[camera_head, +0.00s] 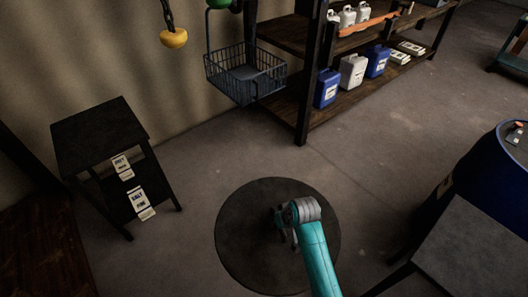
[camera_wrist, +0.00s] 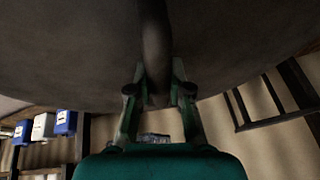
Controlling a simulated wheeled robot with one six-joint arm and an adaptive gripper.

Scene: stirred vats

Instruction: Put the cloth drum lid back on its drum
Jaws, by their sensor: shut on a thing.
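The lid (camera_head: 245,262) is a large, dark round disc at the lower middle of the head view. It fills the top of the wrist view (camera_wrist: 70,55). My gripper (camera_head: 284,232) is over the disc, right of its centre. In the wrist view my gripper (camera_wrist: 158,95) is shut on the lid's dark bar-like handle (camera_wrist: 154,40). I cannot tell whether the lid touches the floor. A blue drum (camera_head: 482,185) stands at the right edge of the head view, partly cut off. Small orange and pale things (camera_head: 516,132) show at its top. I cannot tell whether it is the cloth drum.
A grey-topped table (camera_head: 475,245) stands in front of the blue drum. A small black side table (camera_head: 98,132) is at left. A wire basket (camera_head: 245,75) hangs near the wall beside a wooden shelf (camera_head: 345,105) with jugs. Floor (camera_head: 370,170) between is clear.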

